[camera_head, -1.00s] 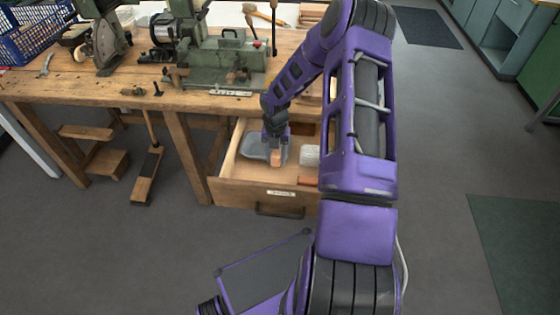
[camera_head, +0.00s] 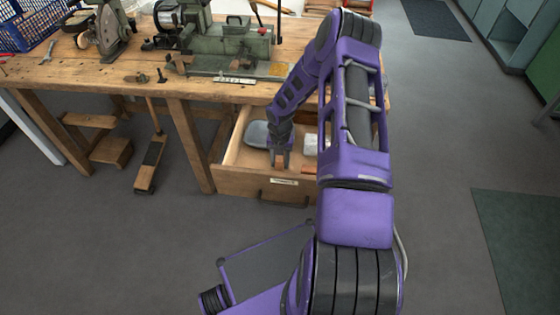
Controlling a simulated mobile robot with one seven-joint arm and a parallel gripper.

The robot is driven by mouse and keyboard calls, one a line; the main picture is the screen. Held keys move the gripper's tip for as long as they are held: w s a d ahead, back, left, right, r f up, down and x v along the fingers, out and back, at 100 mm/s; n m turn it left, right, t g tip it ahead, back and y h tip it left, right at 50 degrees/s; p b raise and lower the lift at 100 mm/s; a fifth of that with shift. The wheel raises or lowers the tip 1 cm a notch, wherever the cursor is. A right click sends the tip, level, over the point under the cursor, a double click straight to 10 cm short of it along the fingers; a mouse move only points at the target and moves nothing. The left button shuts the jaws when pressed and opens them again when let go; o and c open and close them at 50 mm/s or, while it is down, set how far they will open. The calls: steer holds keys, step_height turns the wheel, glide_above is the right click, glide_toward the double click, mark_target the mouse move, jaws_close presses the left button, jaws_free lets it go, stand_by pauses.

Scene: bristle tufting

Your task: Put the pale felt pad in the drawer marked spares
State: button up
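The wooden drawer (camera_head: 232,183) under the bench is pulled out. Its front has a pale label (camera_head: 285,182), too small to read, and a dark handle (camera_head: 282,196). My gripper (camera_head: 280,164) points down inside the drawer, close behind its front panel. Its two fingers stand apart and I see nothing clearly held between them. A white, flat-looking piece (camera_head: 310,145) lies in the drawer to the right of my gripper. I cannot tell whether it is the pale felt pad. The drawer floor just below my fingertips is hidden by the front panel.
A grey dish (camera_head: 257,134) sits in the drawer, left of my gripper. The wooden bench (camera_head: 130,85) above carries a green machine (camera_head: 222,50) and a blue crate (camera_head: 30,20). My arm hides the drawer's right side. The floor in front is clear.

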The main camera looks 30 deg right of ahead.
mark_target(280, 157)
steer(key=o, duration=0.4)
steer(key=shift+c, duration=0.2)
step_height(280, 157, up, 12)
steer(key=shift+r+p, duration=0.15)
steer(key=shift+p, duration=0.7)
